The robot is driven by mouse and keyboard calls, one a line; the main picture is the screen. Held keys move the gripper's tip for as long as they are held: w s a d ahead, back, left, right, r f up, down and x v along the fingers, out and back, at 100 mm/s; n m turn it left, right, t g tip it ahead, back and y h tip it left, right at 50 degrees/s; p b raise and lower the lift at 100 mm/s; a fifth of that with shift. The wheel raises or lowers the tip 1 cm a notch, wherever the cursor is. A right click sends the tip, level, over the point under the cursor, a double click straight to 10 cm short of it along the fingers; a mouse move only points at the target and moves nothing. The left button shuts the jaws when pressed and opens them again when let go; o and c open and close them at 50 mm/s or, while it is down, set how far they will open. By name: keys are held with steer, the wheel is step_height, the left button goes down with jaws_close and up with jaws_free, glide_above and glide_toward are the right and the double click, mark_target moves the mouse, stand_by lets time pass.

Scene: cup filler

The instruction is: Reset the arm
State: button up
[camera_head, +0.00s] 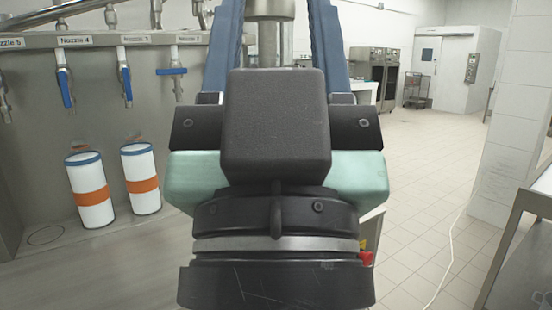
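My gripper (277,40) fills the middle of the view, seen from behind. Its dark body (276,125) and round wrist are close to the camera. Two long blue fingers point away from me and stand well apart, with their tips cut off by the top edge. A metal cylinder shows in the gap between them, apparently behind the gripper; I see no contact with the fingers. My gripper is to the right of two white cups with blue rims and orange bands, the left cup (91,212) and the right cup (142,198), and apart from both.
The cups stand upright on a grey counter (120,280) before a steel panel (125,100). Labelled nozzles with blue levers (126,85) hang above. An empty ring mark lies left of the cups. Tiled floor (425,180) is open on the right; a metal table (520,235) stands at the right edge.

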step_height(320, 180, up, 14)
steer(key=p, duration=1.1)
steer(key=shift+p, duration=0.35)
